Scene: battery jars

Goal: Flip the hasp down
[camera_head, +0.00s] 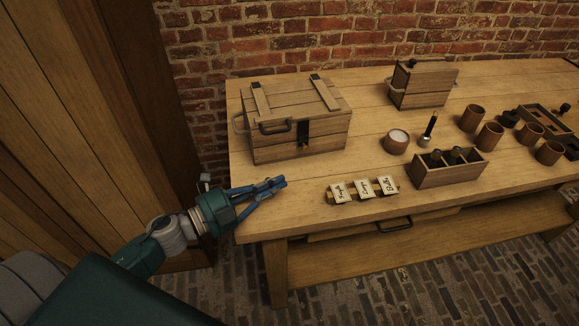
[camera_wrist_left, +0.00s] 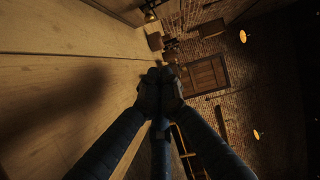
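A wooden chest (camera_head: 300,118) stands at the left end of the table with its lid shut. A small black hasp (camera_head: 303,133) sits on the middle of its front, across the lid seam; it is too small to tell its exact angle. My left gripper (camera_head: 282,182) is in front of and below the chest, over the table's front left edge, apart from the hasp. Its blue fingers are together and hold nothing; the fingertips (camera_wrist_left: 160,85) also meet in the left wrist view. The hasp is not seen there. My right gripper is not in view.
The table (camera_head: 240,215) has a label rack (camera_head: 362,190), a box with dark jars (camera_head: 448,170), a lidded box (camera_head: 422,85) and several wooden cups (camera_head: 490,136) right of the chest. Table before the chest is clear.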

